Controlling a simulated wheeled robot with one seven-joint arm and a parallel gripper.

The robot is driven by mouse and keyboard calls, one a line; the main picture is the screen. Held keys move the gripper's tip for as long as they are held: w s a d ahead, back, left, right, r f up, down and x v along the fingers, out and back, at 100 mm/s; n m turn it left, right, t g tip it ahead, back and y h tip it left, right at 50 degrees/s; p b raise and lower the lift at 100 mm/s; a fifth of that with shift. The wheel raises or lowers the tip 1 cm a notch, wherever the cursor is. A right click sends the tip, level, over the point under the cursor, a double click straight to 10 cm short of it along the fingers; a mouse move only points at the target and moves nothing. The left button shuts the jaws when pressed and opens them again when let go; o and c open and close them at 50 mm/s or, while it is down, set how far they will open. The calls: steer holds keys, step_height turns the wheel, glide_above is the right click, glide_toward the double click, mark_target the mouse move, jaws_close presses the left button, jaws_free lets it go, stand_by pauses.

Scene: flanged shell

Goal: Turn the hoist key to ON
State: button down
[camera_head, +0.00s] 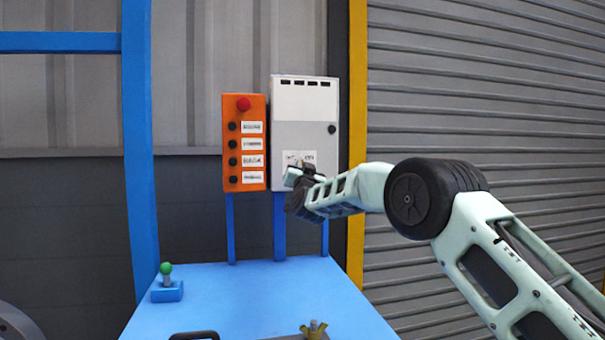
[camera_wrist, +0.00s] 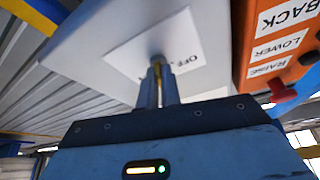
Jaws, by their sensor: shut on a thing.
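The hoist key (camera_wrist: 157,60) stands out from a white label plate on the pale grey control box (camera_head: 305,115). In the wrist view the label reads OFF to the right of the key; the ON side cannot be read. My gripper (camera_wrist: 157,74) is shut on the key, its fingers reaching up to the plate. In the head view my gripper (camera_head: 294,178) is at the lower part of the box front and hides the key and part of the label plate (camera_head: 308,155). The key's exact angle cannot be told.
An orange button box (camera_head: 244,140) with a red button and several black buttons stands just left of the grey box. A blue table (camera_head: 250,290) below carries a green-knobbed lever (camera_head: 167,275) and a brass wing nut (camera_head: 314,328). A yellow post (camera_head: 357,100) stands right of the box.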

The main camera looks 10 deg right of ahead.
steer(key=m+g+h, duration=0.1)
steer(key=m, duration=0.2)
steer(key=m+h+p, duration=0.1)
steer(key=m+h, duration=0.1)
steer(key=m, duration=0.2)
steer(key=shift+a+r+g, duration=0.1)
steer(key=shift+a+g, duration=0.05)
steer(key=shift+g, duration=0.25)
steer(key=shift+m, duration=0.4)
steer(key=c, duration=1.6)
jaws_free()
steer(key=b+v, duration=0.2)
steer(key=v, duration=1.5)
steer(key=shift+s+b, duration=0.2)
steer(key=shift+b, duration=0.2)
steer(key=shift+a, duration=0.1)
